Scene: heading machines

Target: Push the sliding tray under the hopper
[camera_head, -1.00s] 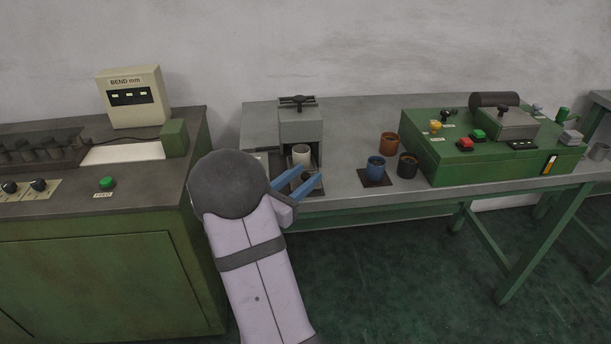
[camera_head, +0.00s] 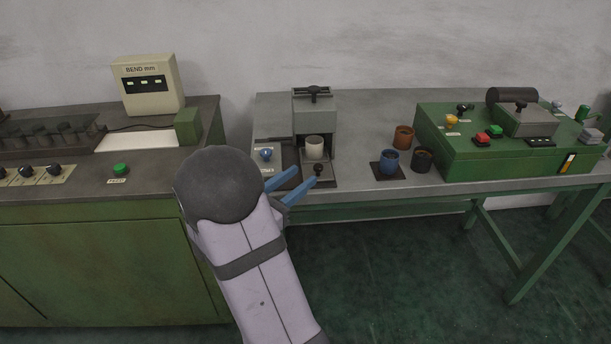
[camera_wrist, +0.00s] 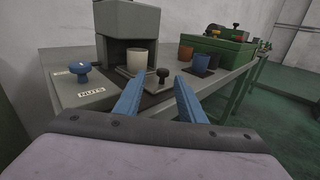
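The sliding tray (camera_head: 323,182) is a flat dark plate with a black knob (camera_head: 318,168) at its front. A cream cup (camera_head: 314,147) stands upright behind the knob, at the front opening of the grey hopper (camera_head: 315,111). I cannot tell how much of the cup is beneath the hopper. In the wrist view, the knob (camera_wrist: 162,76) and cup (camera_wrist: 141,58) show beyond my fingers. My gripper (camera_head: 293,183) has blue fingers spread apart with nothing between them. It is in front and to the left of the knob; the wrist view shows the fingers (camera_wrist: 157,98) pointing toward the tray.
A blue knob (camera_head: 266,154) labelled NUTS stands left of the tray. A blue cup (camera_head: 390,161), brown cup (camera_head: 403,138) and dark cup (camera_head: 422,160) stand to the right. A green machine (camera_head: 470,150) is further right, a green cabinet (camera_head: 100,255) at left.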

